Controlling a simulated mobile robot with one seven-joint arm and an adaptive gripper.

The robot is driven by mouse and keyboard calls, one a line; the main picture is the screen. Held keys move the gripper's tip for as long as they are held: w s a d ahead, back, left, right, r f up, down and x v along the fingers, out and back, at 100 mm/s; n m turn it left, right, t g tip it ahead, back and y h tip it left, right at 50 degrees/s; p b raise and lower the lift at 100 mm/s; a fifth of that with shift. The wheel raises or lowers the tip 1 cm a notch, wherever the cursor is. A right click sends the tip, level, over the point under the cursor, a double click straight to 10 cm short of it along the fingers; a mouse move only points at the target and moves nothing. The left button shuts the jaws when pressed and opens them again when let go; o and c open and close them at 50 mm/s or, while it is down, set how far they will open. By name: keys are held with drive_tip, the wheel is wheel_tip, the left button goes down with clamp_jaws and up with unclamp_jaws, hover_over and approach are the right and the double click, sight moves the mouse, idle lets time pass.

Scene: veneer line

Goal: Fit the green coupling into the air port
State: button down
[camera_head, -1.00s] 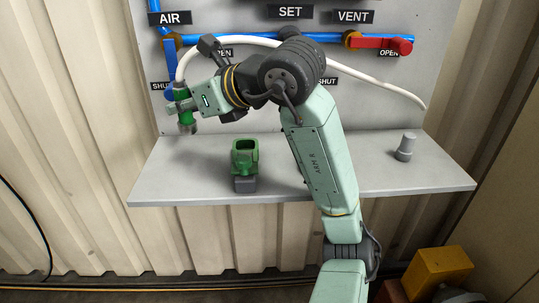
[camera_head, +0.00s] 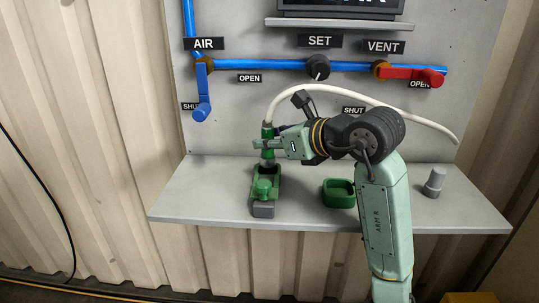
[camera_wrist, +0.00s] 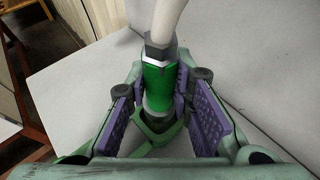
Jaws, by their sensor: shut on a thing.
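My gripper (camera_head: 270,144) is shut on the green coupling (camera_head: 267,133), a green sleeve with a metal tip below and a white hose from its top. The coupling is held about upright. The wrist view shows the coupling (camera_wrist: 158,88) between purple pads. A green fixture (camera_head: 265,188) with a grey front block stands on the shelf directly beneath; its rim also shows in the wrist view (camera_wrist: 148,148). The tip overlaps the fixture's rear end in the head view; I cannot tell whether it touches. No part is marked as the air port.
An open green tray (camera_head: 340,194) sits on the grey shelf (camera_head: 195,205) to the right, and a grey stepped cylinder (camera_head: 434,182) farther right. Behind, the panel carries a blue lever (camera_head: 202,92) under AIR and a red lever (camera_head: 408,75). The white hose (camera_head: 350,92) arches rightward.

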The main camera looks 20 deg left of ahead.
sight(272, 154)
drive_tip(key=shift+f, duration=1.65)
drive_tip(key=shift+f, duration=0.15)
drive_tip(key=c, duration=1.4)
unclamp_jaws()
drive_tip(key=shift+r, duration=0.25)
drive_tip(key=b+v, duration=0.2)
drive_tip(key=v, duration=1)
drive_tip(key=shift+f, duration=0.2)
